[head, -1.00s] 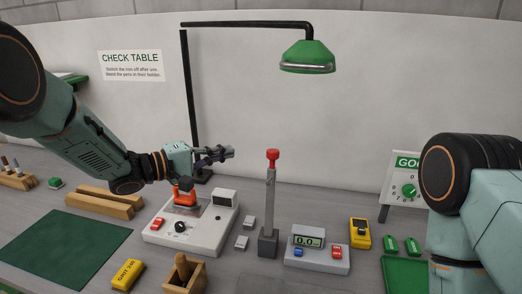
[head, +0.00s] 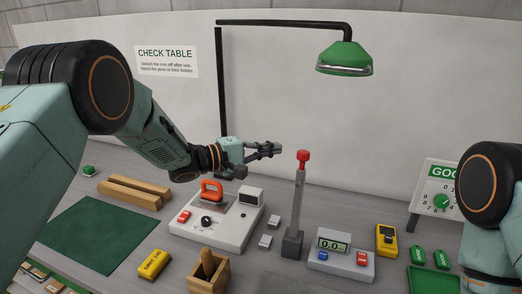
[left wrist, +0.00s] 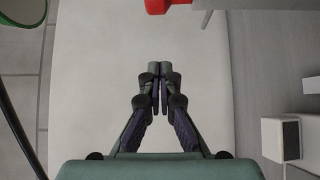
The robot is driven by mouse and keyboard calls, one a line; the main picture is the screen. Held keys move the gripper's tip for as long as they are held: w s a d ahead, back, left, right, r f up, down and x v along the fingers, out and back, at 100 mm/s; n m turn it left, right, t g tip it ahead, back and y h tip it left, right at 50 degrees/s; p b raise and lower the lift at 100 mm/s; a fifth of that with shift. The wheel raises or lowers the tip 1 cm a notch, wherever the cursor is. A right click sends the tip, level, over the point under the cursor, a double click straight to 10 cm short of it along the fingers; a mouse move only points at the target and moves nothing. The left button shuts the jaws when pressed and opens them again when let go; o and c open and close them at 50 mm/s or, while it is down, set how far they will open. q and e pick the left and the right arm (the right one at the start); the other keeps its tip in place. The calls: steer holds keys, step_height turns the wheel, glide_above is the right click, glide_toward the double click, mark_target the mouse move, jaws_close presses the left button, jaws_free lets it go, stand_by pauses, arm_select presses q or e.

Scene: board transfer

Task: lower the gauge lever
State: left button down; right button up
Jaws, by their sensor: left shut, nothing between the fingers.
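The gauge lever is a grey upright post (head: 298,205) with a red knob (head: 303,156) on top, standing in a dark grey base (head: 292,243). My left gripper (head: 279,149) is shut and empty, just left of the knob and at about its height in the head view. A small gap shows between the fingertips and the knob in the picture. In the left wrist view the closed fingers (left wrist: 159,72) point toward the top, and the red knob (left wrist: 158,5) is cut off at the top edge. My right gripper is out of view.
A gauge with a display (head: 333,243) stands right of the lever. A white box with an orange handle (head: 212,190) lies below my left gripper. A green lamp (head: 344,60) hangs above. A yellow meter (head: 386,240) and a green dial sign (head: 441,190) stand at right.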

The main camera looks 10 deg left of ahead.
arm_select(q)
steer(key=d, duration=0.1)
steer(key=s+d+p, duration=0.1)
steer(key=d, duration=0.3)
steer(key=shift+s+d+r+p, duration=0.15)
steer(key=shift+s+p, duration=0.1)
steer(key=shift+p, duration=0.1)
steer(key=shift+w, duration=0.15)
stand_by(0.3)
